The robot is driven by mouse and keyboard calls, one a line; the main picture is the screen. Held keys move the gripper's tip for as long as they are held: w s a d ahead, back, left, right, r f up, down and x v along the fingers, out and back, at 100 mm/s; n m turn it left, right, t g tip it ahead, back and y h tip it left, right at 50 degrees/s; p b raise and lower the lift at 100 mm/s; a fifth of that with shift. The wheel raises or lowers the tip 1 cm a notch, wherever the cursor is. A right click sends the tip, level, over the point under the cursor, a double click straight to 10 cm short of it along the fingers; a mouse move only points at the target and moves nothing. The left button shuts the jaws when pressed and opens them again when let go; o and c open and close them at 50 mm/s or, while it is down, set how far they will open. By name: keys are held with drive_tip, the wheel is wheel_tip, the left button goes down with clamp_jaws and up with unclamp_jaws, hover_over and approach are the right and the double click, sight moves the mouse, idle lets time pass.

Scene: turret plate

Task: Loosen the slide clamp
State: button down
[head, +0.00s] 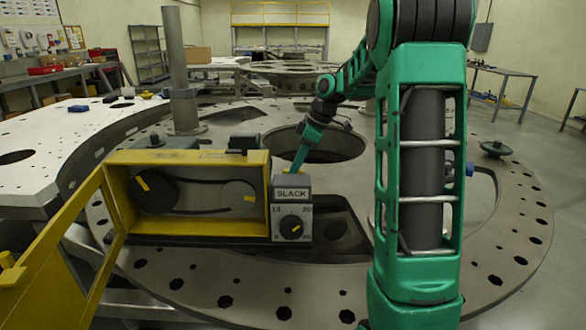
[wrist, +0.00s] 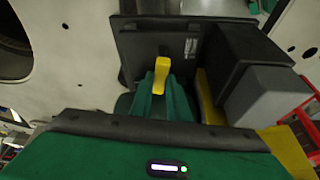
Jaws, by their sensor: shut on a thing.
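A yellow lever (wrist: 162,76) stands out from a dark flat plate (wrist: 140,45) in the wrist view; I take it to be the slide clamp's handle. My gripper (wrist: 163,92) has its green fingers shut on this lever, one at each side. The dial (head: 291,227) on the SLACK box has a dark knob with an orange mark.
A yellow door (head: 60,235) hangs open at the left of the housing. The round turret plate (head: 430,290), full of holes, lies beneath. A grey post (head: 176,70) stands behind. In the wrist view a dark block (wrist: 238,60) sits close to the right of my fingers.

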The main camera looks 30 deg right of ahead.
drive_tip(key=shift+w+d+n, duration=0.1)
drive_tip(key=shift+n, duration=0.5)
drive_tip(key=shift+r+n, duration=0.1)
drive_tip(key=shift+n, duration=0.2)
drive_tip(key=c, duration=1.7)
unclamp_jaws()
drive_tip(key=shift+g, duration=0.3)
drive_tip(key=v, duration=1)
drive_tip(key=shift+d+r, duration=0.25)
drive_tip(key=shift+a, duration=0.1)
